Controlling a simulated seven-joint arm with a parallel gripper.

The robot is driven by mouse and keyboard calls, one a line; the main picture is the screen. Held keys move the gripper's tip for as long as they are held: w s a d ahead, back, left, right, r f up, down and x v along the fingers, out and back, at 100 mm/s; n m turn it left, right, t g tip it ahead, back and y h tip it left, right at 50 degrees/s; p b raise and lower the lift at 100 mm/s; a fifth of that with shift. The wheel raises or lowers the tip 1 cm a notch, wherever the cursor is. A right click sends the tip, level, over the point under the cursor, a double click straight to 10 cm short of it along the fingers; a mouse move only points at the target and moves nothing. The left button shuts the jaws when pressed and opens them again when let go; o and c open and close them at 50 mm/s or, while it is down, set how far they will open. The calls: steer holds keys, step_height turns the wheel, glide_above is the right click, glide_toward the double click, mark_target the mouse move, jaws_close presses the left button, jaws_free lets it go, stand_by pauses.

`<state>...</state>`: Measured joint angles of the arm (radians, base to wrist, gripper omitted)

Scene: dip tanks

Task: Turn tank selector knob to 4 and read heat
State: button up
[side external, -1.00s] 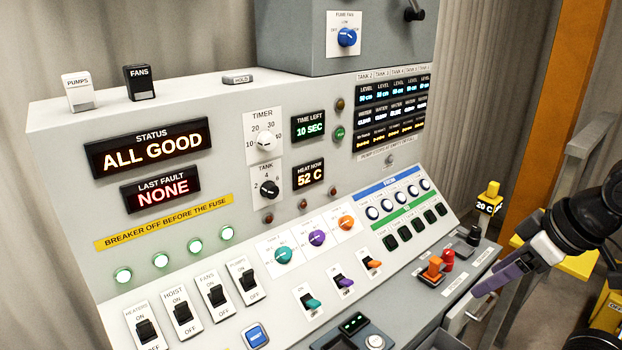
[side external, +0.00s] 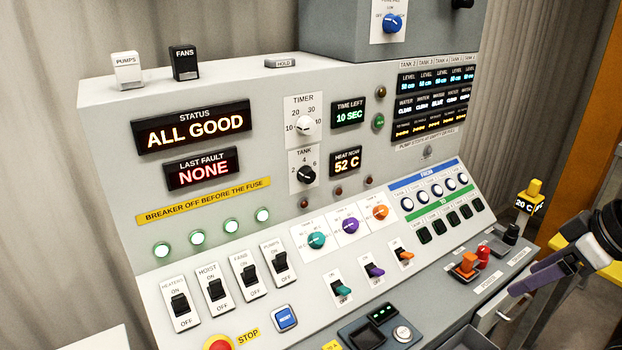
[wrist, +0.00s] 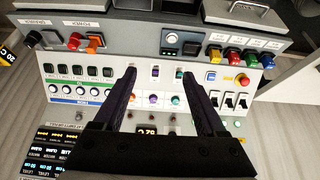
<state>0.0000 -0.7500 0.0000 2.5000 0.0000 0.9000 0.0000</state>
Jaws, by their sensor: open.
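The black TANK knob (side external: 307,174) is on the upright panel, under the white TIMER knob (side external: 305,126), with 2, 4 and 6 printed around it. Its exact pointer setting is too small to tell. The HEAT NOW display (side external: 346,162) to its right reads 52 C. My gripper (side external: 522,286) is at the right edge in the side view, well away from the knob. In the wrist view my gripper (wrist: 161,75) is open and empty, its two dark fingers spread over the panel.
The STATUS display (side external: 194,127) reads ALL GOOD and LAST FAULT (side external: 204,169) reads NONE. Teal, purple and orange knobs (side external: 348,226) and switches project from the sloped panel below. Orange and red controls (side external: 467,265) stand near my gripper. A red STOP button (side external: 219,343) is at the bottom.

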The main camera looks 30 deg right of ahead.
steer(key=w+a+r+t, duration=0.1)
steer(key=w+r+t, duration=0.55)
steer(key=w, duration=0.55)
steer(key=w+a+r+t, duration=0.1)
steer(key=w+r+t, duration=0.55)
steer(key=w, duration=0.55)
steer(key=n, duration=0.3)
glide_toward(310, 177)
steer(key=shift+g+h, duration=0.3)
steer(key=w, duration=0.8)
steer(key=shift+w+r, duration=0.2)
steer(key=shift+w, duration=0.15)
jaws_close()
